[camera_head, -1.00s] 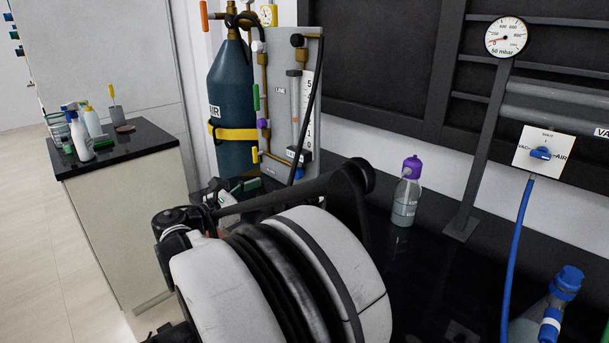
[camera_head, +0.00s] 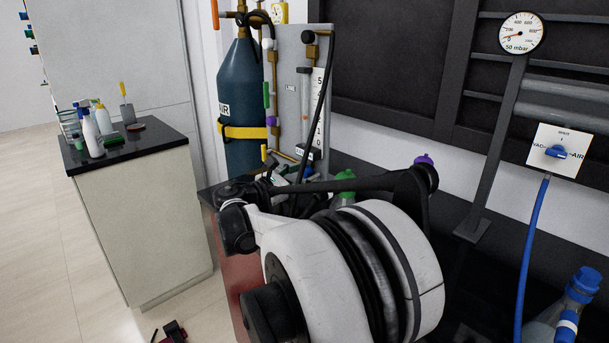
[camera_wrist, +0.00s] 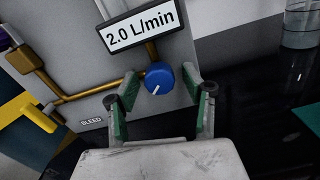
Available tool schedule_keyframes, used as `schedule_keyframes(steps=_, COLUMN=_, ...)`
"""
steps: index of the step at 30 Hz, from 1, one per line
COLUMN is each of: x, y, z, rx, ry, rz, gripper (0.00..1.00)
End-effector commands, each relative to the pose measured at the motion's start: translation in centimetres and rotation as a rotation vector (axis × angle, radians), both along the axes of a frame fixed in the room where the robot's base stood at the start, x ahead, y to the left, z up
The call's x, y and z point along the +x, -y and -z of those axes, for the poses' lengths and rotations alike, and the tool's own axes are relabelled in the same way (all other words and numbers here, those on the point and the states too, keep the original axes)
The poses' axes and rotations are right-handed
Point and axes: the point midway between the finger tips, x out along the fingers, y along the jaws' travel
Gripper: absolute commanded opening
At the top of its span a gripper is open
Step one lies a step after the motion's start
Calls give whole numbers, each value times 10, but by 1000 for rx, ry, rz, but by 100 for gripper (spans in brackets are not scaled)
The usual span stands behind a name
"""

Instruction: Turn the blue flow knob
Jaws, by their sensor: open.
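The blue flow knob (camera_wrist: 159,78) is on the grey panel (camera_wrist: 70,60), below a "2.0 L/min" display (camera_wrist: 140,28). Its white pointer mark slants to the lower left. My gripper (camera_wrist: 160,90) is open, with one green-padded finger on each side of the knob in the wrist view. I cannot tell whether either finger touches it. In the head view the knob (camera_head: 308,173) is a small blue spot at the foot of the panel (camera_head: 289,90), and my arm covers much of the area in front.
Brass pipes (camera_wrist: 100,91) and a BLEED label (camera_wrist: 91,122) lie left of the knob. A blue gas cylinder (camera_head: 240,90) with a yellow strap stands beside the panel. A green-capped bottle (camera_head: 345,175) and a purple-capped bottle (camera_head: 424,160) are partly hidden by my arm.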

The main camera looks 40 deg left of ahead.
Motion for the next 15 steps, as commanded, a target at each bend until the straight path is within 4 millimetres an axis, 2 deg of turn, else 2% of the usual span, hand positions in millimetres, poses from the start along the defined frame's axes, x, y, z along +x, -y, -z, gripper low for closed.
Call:
schedule_keyframes(steps=4, x=0, y=0, z=0, rx=0, ry=0, rz=0, gripper=42)
schedule_keyframes(steps=13, x=0, y=0, z=0, rx=0, ry=0, rz=0, gripper=2)
schedule_keyframes(steps=15, x=0, y=0, z=0, rx=0, ry=0, rz=0, gripper=0)
